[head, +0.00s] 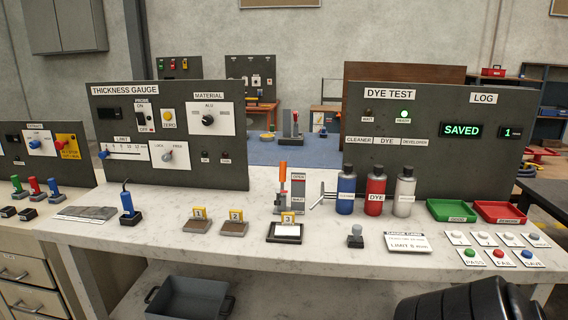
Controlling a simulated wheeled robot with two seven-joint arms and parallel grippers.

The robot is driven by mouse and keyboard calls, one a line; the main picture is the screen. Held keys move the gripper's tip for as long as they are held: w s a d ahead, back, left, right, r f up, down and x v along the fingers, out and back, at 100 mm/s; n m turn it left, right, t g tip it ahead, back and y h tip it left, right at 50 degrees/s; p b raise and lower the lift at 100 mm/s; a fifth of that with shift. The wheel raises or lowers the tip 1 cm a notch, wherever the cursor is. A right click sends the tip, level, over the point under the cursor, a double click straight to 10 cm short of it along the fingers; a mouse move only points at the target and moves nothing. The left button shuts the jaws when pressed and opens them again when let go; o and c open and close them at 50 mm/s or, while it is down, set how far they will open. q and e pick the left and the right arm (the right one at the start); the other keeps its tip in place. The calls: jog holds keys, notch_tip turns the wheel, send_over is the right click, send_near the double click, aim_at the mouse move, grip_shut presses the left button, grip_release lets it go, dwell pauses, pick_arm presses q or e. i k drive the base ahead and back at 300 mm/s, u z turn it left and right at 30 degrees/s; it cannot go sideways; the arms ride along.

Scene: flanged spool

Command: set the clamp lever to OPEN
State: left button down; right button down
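The clamp lever (282,174) has an orange handle and stands upright on a grey clamp on the white bench, in front of the gap between the two dark panels. Beside it stands a sign plate (298,188) with OPEN at its top and a second label lower down, too small to read surely. The handle points up, its upper end at about the height of the OPEN label. A dark tray (285,237) with a piece tagged 3 (288,218) lies just in front of the clamp. Neither of my grippers shows in the head view.
Dye bottles (375,191) and a metal fork-like piece (322,196) stand right of the clamp. Tagged pieces 1 (198,220) and 2 (234,223) lie left. Green (451,211) and red (499,212) trays sit far right. Bare bench lies between clamp and left panel.

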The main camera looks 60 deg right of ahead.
aim_at(283, 166)
jog(key=z, duration=0.95)
jog(key=i, duration=1)
jog(key=z, duration=1.15)
